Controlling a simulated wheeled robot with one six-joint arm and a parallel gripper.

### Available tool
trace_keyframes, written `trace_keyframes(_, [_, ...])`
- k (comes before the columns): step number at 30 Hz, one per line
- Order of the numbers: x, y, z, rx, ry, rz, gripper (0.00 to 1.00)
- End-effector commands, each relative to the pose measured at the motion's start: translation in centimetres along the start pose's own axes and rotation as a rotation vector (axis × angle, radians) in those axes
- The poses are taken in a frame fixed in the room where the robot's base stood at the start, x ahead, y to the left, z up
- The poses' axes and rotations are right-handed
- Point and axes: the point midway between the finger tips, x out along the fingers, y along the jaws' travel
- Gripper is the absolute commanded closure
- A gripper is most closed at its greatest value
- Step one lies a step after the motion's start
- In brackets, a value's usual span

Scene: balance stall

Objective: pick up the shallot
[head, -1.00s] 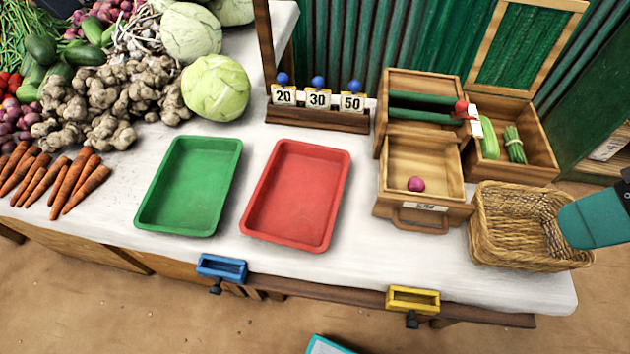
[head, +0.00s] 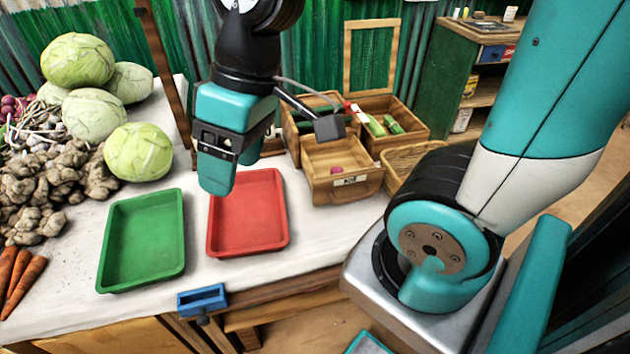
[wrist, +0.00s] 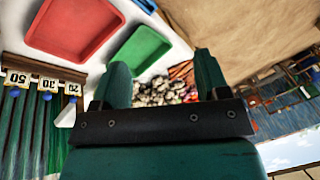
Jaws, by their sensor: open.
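The shallot (head: 336,169) is a small pinkish-purple bulb, partly hidden by the front wall of the pulled-out wooden drawer (head: 344,186) it lies in. My gripper (head: 215,185) points down over the red tray's left edge, left of the drawer and apart from the shallot. In the wrist view my gripper (wrist: 162,72) shows two teal fingers spread apart with nothing between them. The shallot is not in the wrist view.
A red tray (head: 272,242) and a green tray (head: 112,280) lie on the white counter. A wicker basket (head: 402,165) stands right of the drawer, partly behind my arm. An open wooden box (head: 412,130) holds green vegetables. Ginger (head: 60,175) and cabbages (head: 138,150) fill the left.

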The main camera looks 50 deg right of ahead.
Motion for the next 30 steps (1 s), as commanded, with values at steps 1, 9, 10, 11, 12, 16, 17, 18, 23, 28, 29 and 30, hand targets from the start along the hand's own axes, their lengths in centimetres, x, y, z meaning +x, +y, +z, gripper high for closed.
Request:
trace_keyframes(1, [1.0,3.8,-0.7,0.076,0.013,0.035,0.32])
trace_keyframes(9, [2.1,25.8,2.9,0.425,0.046,0.253,0.32])
trace_keyframes(10, [2.1,27.7,4.0,0.457,0.044,0.272,0.32])
trace_keyframes(11, [2.1,29.4,5.1,0.484,0.041,0.289,0.32])
trace_keyframes(12, [2.1,31.4,6.6,0.517,0.036,0.308,0.32])
trace_keyframes(16, [2.1,35.3,10.2,0.588,0.022,0.350,0.32])
trace_keyframes(17, [2.2,35.8,10.7,0.597,0.019,0.355,0.32])
trace_keyframes(18, [2.3,36.3,11.2,0.605,0.017,0.360,0.32])
trace_keyframes(23, [4.7,37.4,11.8,0.610,0.011,0.360,0.32])
trace_keyframes(28, [8.4,38.6,12.1,0.609,0.010,0.359,0.32])
trace_keyframes(29, [9.1,38.8,12.2,0.609,0.011,0.360,0.32])
trace_keyframes(30, [9.9,39.1,12.2,0.609,0.011,0.360,0.32])
